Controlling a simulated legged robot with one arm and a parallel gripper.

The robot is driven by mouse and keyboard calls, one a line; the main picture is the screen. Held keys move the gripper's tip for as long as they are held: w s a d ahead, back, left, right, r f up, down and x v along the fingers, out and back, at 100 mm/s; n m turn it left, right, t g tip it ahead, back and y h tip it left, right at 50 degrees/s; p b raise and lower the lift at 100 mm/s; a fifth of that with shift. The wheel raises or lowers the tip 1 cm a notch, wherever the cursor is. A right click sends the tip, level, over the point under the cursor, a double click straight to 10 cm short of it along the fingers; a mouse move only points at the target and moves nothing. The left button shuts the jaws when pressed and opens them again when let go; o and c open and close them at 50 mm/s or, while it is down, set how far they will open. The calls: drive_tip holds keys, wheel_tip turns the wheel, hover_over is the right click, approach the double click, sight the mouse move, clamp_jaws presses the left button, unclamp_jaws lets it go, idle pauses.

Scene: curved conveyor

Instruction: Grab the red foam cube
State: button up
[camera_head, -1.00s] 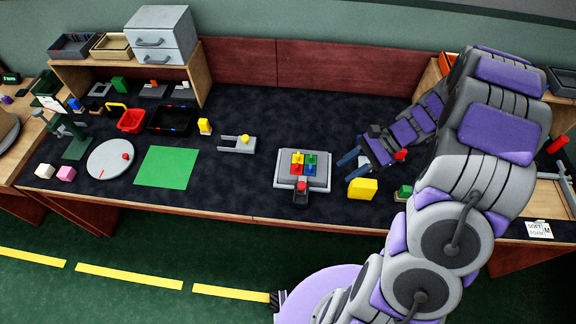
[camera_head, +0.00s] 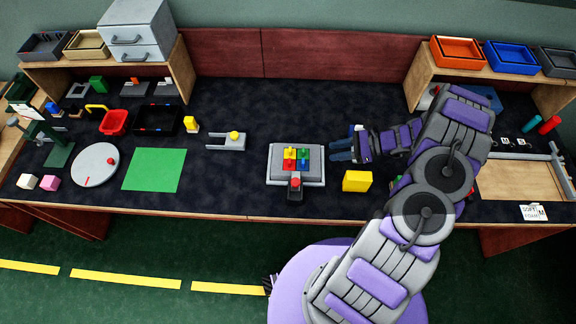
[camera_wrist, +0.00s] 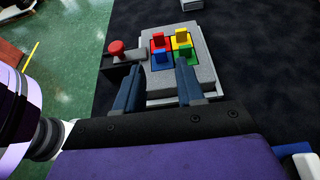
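I cannot make out a plain red foam cube for certain. A red knobbed piece (camera_wrist: 158,42) sits with yellow, blue and green pieces on top of a grey box (camera_head: 275,172). The box also shows in the wrist view (camera_wrist: 205,72). My gripper (camera_head: 335,150) is just right of this box in the head view. In the wrist view my gripper (camera_wrist: 157,82) has its two dark blue fingers spread apart, with nothing held between them. The grey box lies ahead of the fingertips. My arm hides part of the table to the right.
A yellow block (camera_head: 357,181) stands near the front edge, below my gripper. A red button (camera_head: 295,184) projects from the grey box. A "soft foam" sign (camera_head: 534,212) lies by a wooden tray (camera_head: 520,181) at right. Dark table (camera_head: 240,185) is clear left of the box.

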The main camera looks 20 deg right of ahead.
drive_tip(key=b, duration=0.2)
approach(291, 160)
drive_tip(key=a, duration=0.3)
drive_tip(key=shift+w+f, duration=0.2)
drive_tip(key=shift+w, duration=0.2)
drive_tip(key=shift+b+x, duration=0.4)
drive_tip(key=shift+x, duration=2.15)
drive_tip(key=shift+s+f, duration=0.15)
drive_tip(key=shift+d, duration=0.1)
clamp_jaws()
